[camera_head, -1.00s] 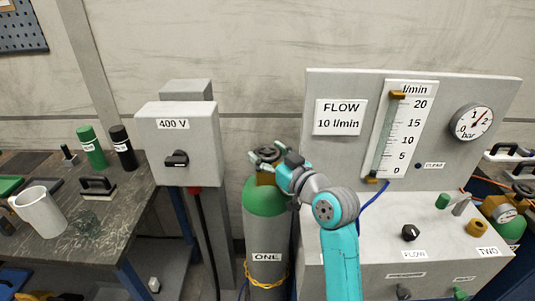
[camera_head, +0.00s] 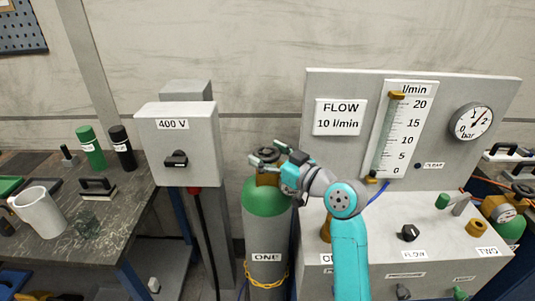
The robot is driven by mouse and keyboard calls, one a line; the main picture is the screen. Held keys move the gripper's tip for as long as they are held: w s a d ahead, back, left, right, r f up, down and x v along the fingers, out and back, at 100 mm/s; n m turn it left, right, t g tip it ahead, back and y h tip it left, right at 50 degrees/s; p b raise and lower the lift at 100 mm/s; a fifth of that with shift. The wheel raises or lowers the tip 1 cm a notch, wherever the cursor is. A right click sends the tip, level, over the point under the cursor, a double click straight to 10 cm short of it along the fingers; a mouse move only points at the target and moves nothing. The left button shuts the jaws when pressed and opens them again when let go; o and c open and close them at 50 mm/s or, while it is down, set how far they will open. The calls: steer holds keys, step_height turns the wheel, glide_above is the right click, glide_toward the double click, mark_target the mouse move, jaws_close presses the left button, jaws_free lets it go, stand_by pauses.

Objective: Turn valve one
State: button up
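Valve one is the dark round handwheel (camera_head: 268,155) on top of the grey gas cylinder (camera_head: 267,235) with a green shoulder, labelled ONE. A brass valve body (camera_head: 267,178) sits under the wheel. My gripper (camera_head: 267,153) is at the right side of the handwheel, its fingers spread and pointing left toward it. The fingers look open. I cannot tell whether they touch the wheel. My arm comes in from the lower right and covers part of the panel.
The grey 400 V switch box (camera_head: 178,145) stands left of the cylinder. The flow panel (camera_head: 345,85) with gauge (camera_head: 472,121) and its console (camera_head: 445,225) stand to the right. A chain (camera_head: 265,275) goes round the cylinder. A cluttered workbench (camera_head: 110,215) is at far left.

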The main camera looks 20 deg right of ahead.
steer(key=shift+o, duration=0.6)
steer(key=shift+s, duration=0.1)
steer(key=shift+s+d, duration=0.25)
steer(key=v, duration=1.1)
steer(key=shift+s+f, duration=0.1)
steer(key=shift+f, duration=0.05)
